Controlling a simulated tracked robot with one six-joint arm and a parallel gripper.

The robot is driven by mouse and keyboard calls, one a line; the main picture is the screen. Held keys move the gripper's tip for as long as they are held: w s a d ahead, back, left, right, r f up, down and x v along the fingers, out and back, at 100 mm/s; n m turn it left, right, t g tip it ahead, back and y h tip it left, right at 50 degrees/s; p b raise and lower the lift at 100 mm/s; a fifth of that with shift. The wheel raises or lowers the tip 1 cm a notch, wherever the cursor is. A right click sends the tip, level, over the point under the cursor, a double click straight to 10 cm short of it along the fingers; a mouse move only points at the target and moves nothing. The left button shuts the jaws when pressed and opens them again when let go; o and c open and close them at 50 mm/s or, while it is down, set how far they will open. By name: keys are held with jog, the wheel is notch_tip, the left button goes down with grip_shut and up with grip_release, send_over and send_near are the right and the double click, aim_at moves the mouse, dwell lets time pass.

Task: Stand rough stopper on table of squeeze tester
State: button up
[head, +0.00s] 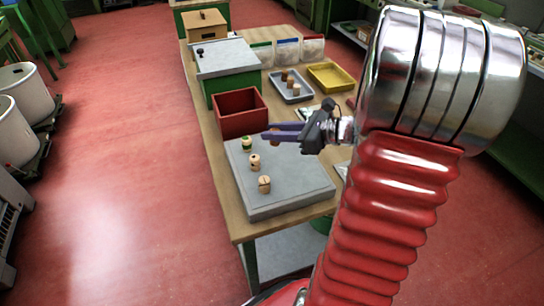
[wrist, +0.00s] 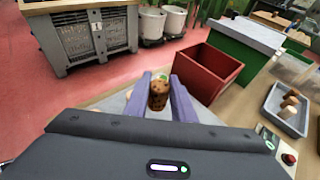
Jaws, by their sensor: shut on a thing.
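My gripper (head: 284,132) is shut on a brown, dark-speckled cork stopper, which looks like the rough stopper (wrist: 158,96). In the wrist view it is upright between the two purple fingers (wrist: 160,98). In the head view the gripper is over the far part of a grey slab (head: 290,188), and the held stopper (head: 275,133) is partly covered by the fingers. Whether it touches the slab I cannot tell. A stopper with a green mark (head: 246,143) stands on the slab just left of the fingertips. I cannot tell which thing is the squeeze tester.
Two pale stoppers, one farther (head: 254,160) and one nearer (head: 264,184), stand on the slab. A red open box (head: 240,122) is just behind it. A green cabinet with grey top (head: 228,56), a grey tray of stoppers (head: 303,97) and a yellow tray (head: 346,86) are farther back.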

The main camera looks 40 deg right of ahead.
jog(key=shift+f, duration=1.8)
jog(key=shift+f, duration=0.1)
jog(key=shift+f, duration=2)
jog(key=o, duration=0.7)
